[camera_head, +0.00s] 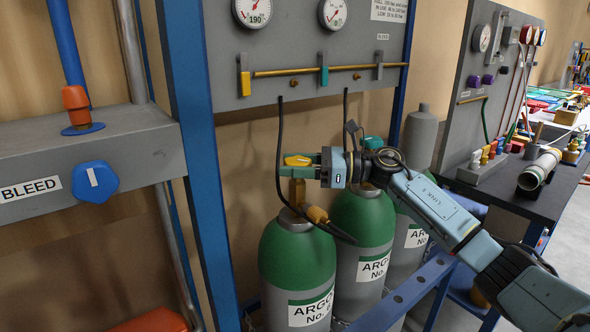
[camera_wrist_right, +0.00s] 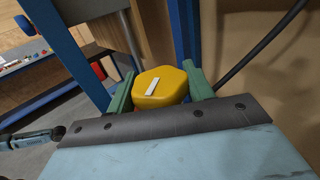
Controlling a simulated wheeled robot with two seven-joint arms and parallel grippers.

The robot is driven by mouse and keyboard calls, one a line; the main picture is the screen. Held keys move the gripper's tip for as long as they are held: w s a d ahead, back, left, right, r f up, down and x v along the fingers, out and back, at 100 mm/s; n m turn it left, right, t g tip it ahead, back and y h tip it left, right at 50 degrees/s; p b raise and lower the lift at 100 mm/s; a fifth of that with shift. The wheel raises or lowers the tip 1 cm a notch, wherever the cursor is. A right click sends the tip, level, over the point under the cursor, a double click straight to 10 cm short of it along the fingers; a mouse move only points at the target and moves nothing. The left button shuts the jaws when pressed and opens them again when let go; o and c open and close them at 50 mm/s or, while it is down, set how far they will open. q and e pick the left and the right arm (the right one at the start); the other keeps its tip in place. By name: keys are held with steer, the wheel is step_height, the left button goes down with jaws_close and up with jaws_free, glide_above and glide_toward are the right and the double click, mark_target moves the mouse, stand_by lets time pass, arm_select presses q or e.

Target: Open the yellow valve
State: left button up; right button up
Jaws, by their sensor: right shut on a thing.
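The yellow valve (camera_head: 297,160) is a knob with a white bar mark on top of the brass fitting of the left green-topped argon cylinder (camera_head: 298,256). In the right wrist view the yellow knob (camera_wrist_right: 160,86) sits between two green fingers, its white bar slightly tilted. My right gripper (camera_head: 304,168) reaches in from the right and is shut on the yellow knob. The brass fitting (camera_head: 297,192) shows below the fingers. My left gripper is in neither view.
A second argon cylinder (camera_head: 362,252) stands close on the right under my right arm. A black hose (camera_head: 280,150) hangs beside the valve. A blue post (camera_head: 198,150) and a grey beam with a blue BLEED knob (camera_head: 95,181) stand left. A dark bench (camera_head: 520,185) is at right.

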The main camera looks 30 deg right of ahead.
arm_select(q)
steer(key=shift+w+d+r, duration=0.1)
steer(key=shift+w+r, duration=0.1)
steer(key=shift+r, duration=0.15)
arm_select(e)
steer(key=o, duration=1)
steer(key=shift+d, duration=0.1)
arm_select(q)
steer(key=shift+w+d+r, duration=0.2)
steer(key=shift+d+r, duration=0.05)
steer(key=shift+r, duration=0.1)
arm_select(e)
steer(key=v, duration=1.3)
steer(key=shift+s+d, duration=0.1)
